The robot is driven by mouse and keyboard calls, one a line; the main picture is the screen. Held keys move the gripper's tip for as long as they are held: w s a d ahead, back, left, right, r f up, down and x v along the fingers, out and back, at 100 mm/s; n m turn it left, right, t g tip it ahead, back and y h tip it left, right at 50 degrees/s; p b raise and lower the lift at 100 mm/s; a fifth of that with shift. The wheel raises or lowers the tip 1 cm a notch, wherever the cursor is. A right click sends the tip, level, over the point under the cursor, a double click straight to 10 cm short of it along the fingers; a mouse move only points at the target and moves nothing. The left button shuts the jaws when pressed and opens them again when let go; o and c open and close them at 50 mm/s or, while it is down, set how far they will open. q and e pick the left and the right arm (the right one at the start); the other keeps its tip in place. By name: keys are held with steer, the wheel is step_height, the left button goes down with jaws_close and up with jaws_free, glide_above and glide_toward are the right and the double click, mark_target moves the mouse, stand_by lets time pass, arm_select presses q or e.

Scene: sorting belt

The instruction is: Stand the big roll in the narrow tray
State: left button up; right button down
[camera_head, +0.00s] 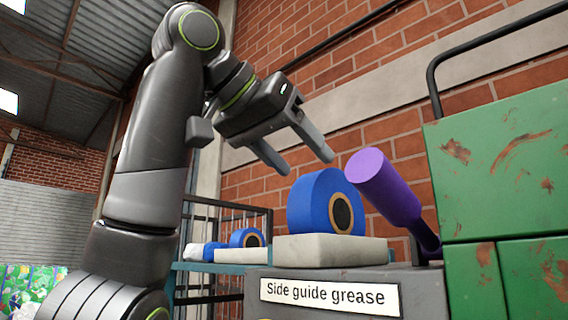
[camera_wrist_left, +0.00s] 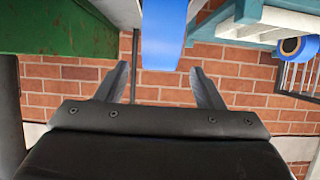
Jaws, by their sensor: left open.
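A large blue roll (camera_head: 317,203) with a tan core ring and dark hole stands on its rim on a pale, low slab-like tray (camera_head: 330,250). I cannot tell whether this is the narrow tray. My left gripper (camera_head: 308,165) is open and empty just above the roll, fingers pointing down towards it. In the left wrist view the roll (camera_wrist_left: 165,35) shows at the top, in line with the gap between the open fingers (camera_wrist_left: 160,70). Another blue roll (camera_head: 246,238) stands further back and looks smaller. My right gripper is not in view.
A purple cylinder (camera_head: 383,182) leans close to the large roll's right. A scratched green cabinet (camera_head: 500,180) fills the right side. A grey box labelled "Side guide grease" (camera_head: 330,293) is in front. More pale trays (camera_head: 228,255) lie behind, on a teal frame.

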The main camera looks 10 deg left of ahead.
arm_select(q)
steer(key=b+v, duration=0.1)
steer(key=v, duration=0.1)
steer(key=shift+s+a+r, duration=0.15)
steer(key=shift+s, duration=0.1)
steer(key=shift+w, duration=0.1)
stand_by(0.5)
